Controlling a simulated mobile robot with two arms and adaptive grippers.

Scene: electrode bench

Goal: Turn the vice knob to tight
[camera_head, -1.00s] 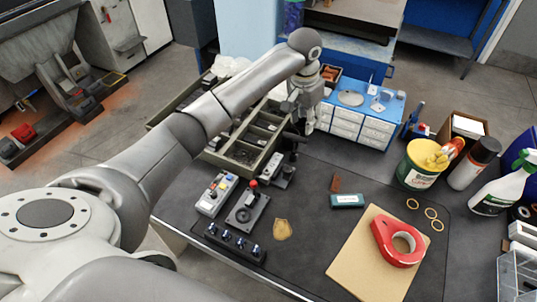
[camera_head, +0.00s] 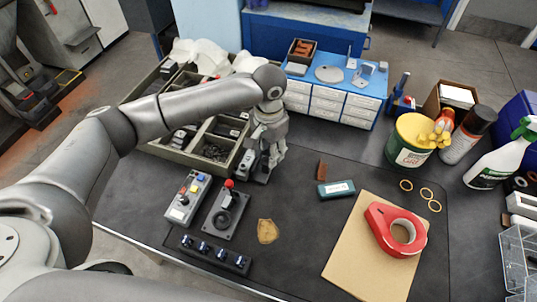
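My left gripper (camera_head: 271,158) points down at the near right side of the sorting tray. Its fingers are small and partly hidden, so I cannot tell if they are open or shut. A small grey metal device (camera_head: 250,165), perhaps the vice, sits on the dark mat right beside and partly behind the gripper. Its knob is not clearly visible, and I cannot tell whether the fingers touch it. My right gripper is not in view.
A compartment tray (camera_head: 187,157) stands behind. A button box (camera_head: 188,197), a joystick box with a red knob (camera_head: 226,213) and a knob strip (camera_head: 214,255) lie nearer. A red tape roll (camera_head: 385,222) lies on a tan board (camera_head: 347,262). The mat's middle is fairly clear.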

